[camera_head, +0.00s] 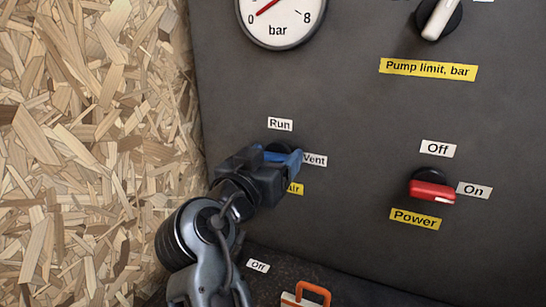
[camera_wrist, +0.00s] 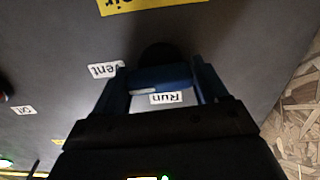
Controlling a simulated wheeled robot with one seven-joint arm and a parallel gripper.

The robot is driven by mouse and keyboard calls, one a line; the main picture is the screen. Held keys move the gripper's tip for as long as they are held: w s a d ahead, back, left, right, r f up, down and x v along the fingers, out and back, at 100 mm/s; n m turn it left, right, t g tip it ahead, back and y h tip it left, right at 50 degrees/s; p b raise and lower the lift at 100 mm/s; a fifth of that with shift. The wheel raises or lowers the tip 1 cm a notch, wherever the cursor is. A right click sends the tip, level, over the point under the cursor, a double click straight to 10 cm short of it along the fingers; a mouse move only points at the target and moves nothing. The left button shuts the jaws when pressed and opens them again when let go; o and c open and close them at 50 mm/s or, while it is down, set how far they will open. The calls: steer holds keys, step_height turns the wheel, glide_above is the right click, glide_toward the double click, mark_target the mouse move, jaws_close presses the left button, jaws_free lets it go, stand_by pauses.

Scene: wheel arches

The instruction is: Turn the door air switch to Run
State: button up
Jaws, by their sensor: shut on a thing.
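The door air switch (camera_wrist: 160,77) is a blue handle on a round dark base, on the grey panel. In the wrist view it lies between the two fingers of my gripper (camera_wrist: 160,90), which is shut on it. The Run label (camera_head: 280,124) is above the switch in the head view. The Vent label (camera_head: 315,159) is just to its right. My gripper (camera_head: 283,158) hides most of the handle and part of the yellow name label (camera_head: 295,188) in the head view.
The red Power switch (camera_head: 432,190) is to the right, with Off and On labels. A gauge (camera_head: 281,18) and a white pump limit knob (camera_head: 440,18) are above. A chipboard wall (camera_head: 90,130) stands close on the left. An orange handle (camera_head: 313,292) is below.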

steer(key=n+p, duration=0.1)
steer(key=n, duration=0.3)
steer(key=shift+r+p, duration=0.15)
steer(key=shift+p, duration=0.2)
steer(key=n+p, duration=0.3)
steer(key=n, duration=0.1)
steer(key=shift+a+n, duration=0.15)
steer(key=shift+n, duration=0.15)
steer(key=n+p, duration=0.3)
steer(key=n, duration=0.1)
steer(key=shift+a, duration=0.1)
steer(key=shift+a+f+n+p, duration=0.1)
steer(key=shift+n+p, duration=0.8)
steer(key=shift+n, duration=0.3)
steer(key=shift+a+f+n+p, duration=0.1)
steer(key=shift+n+p, duration=0.75)
steer(key=shift+n, duration=0.35)
steer(key=o, duration=1)
steer(key=shift+w+d, duration=0.1)
steer(key=shift+f, duration=0.1)
steer(key=shift+b+v, duration=0.55)
steer(key=shift+v, duration=3.4)
